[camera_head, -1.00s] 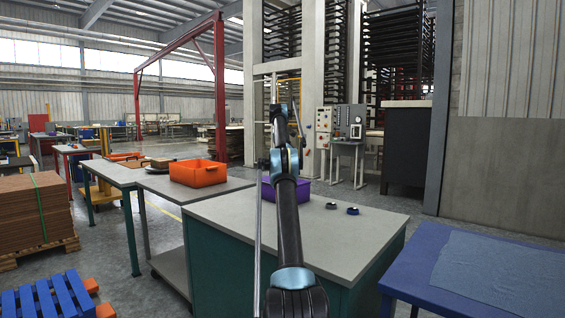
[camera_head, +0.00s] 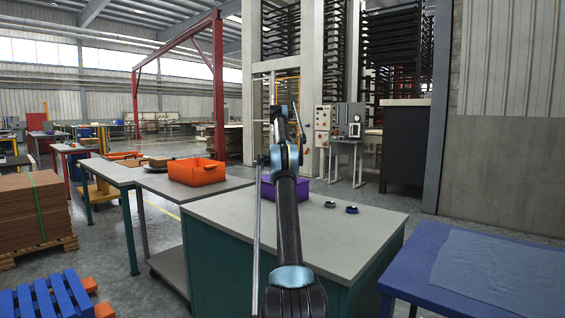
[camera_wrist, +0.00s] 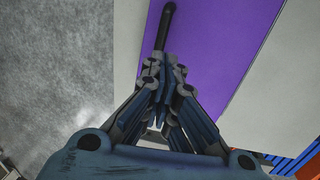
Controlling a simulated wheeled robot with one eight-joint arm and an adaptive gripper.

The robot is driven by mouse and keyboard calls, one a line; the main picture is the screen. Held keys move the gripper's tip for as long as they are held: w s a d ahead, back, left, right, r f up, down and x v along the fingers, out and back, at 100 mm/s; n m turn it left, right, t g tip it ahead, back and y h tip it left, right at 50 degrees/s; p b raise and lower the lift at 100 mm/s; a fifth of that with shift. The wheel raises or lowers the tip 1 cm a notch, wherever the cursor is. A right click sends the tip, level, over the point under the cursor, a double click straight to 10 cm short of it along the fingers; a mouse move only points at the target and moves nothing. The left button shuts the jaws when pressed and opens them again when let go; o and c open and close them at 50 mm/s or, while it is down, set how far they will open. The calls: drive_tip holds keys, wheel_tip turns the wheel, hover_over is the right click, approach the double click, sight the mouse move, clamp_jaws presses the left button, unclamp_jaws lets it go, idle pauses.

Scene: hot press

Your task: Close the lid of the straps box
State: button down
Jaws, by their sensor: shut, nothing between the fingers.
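A purple box (camera_head: 300,187) stands on the grey-topped table (camera_head: 232,212), partly hidden behind my arm in the head view. I take it for the straps box. In the wrist view a broad, flat purple surface (camera_wrist: 215,45) lies beyond my gripper (camera_wrist: 163,66). I cannot tell whether it is the lid or another part of the box. My gripper is shut and empty, over the left part of the purple surface. A dark round-ended rod (camera_wrist: 165,27) shows just past the fingers. The lid's position is not clear in either view.
Two small dark rings (camera_head: 351,210) lie on the table right of the box. An orange crate (camera_head: 197,171) stands on another table to the left. A blue table with a cloth (camera_head: 495,268) is at the right. The table's front and right top are clear.

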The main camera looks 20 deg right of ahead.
drive_tip(key=shift+w+d+f, duration=0.1)
drive_tip(key=shift+d+f, duration=0.05)
drive_tip(key=shift+f, duration=0.05)
drive_tip(key=shift+w+d+f, duration=0.15)
drive_tip(key=shift+d+f, duration=0.2)
drive_tip(key=shift+f, duration=0.15)
drive_tip(key=shift+w+d+f, duration=0.15)
drive_tip(key=shift+d+f, duration=0.2)
drive_tip(key=shift+f, duration=0.15)
drive_tip(key=shift+w+d+f, duration=0.15)
drive_tip(key=shift+d+f, duration=0.1)
drive_tip(key=shift+f, duration=0.25)
drive_tip(key=shift+w+d+f, duration=0.1)
drive_tip(key=shift+d+f, duration=0.1)
drive_tip(key=shift+f, duration=0.3)
drive_tip(key=shift+r, duration=0.1)
